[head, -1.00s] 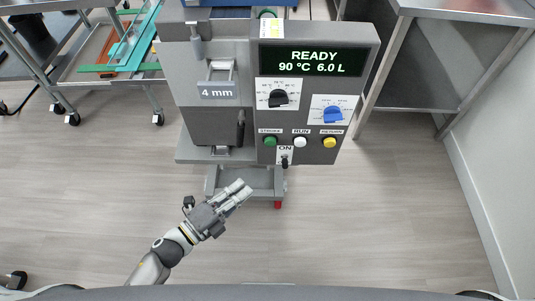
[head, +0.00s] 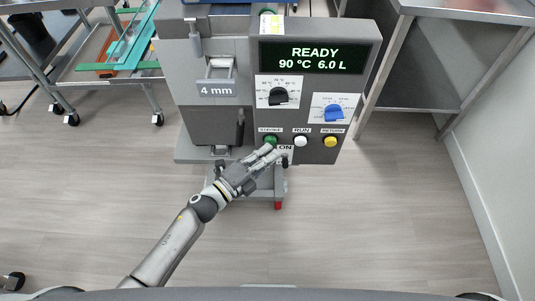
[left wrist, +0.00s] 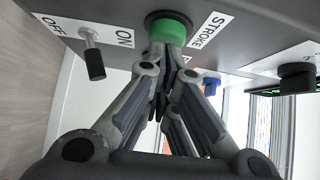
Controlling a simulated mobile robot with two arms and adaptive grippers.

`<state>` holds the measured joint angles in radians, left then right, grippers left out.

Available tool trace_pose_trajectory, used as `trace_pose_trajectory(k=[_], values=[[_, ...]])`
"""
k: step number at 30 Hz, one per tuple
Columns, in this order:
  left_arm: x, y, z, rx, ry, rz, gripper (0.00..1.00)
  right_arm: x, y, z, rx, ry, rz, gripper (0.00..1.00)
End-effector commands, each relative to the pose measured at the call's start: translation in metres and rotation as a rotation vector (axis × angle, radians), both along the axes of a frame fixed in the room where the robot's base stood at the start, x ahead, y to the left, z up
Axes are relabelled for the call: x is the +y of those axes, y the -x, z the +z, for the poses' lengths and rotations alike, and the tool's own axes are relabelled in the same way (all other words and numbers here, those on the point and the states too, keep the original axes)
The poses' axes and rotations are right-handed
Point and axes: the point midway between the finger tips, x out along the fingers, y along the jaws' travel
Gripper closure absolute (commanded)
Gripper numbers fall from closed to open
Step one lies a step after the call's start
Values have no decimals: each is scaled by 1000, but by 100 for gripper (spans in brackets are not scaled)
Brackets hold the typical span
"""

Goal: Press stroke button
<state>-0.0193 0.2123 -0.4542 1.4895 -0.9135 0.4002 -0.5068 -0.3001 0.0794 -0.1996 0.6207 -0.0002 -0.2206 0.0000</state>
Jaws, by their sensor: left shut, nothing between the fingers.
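The green stroke button (head: 270,141) is on the lower left of the depositor's control panel, under its STROKE label. My left gripper (head: 268,152) is shut and empty, with its fingertips just below the button in the head view. In the left wrist view the green button (left wrist: 168,29) is straight ahead of the closed fingertips (left wrist: 168,48), which overlap its lower edge. I cannot tell whether they touch it. My right gripper is not in view.
An ON/OFF toggle switch (left wrist: 92,55) is close beside the fingers. The display (head: 312,58) reads READY, 90 °C, 6.0 L. Open floor is in front of the machine.

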Motion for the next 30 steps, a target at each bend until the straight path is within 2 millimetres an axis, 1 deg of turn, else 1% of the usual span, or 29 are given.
trace_pose_trajectory(k=[10,15,18,26,30], values=[[0,-2,0,0,0,0,100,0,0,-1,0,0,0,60],[1,-18,-1,-1,0,1,100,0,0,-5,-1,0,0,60],[1,-22,1,-1,1,3,100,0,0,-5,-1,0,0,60],[3,-24,3,-4,1,9,100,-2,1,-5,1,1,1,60],[9,-18,3,-5,1,11,100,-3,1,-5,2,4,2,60]])
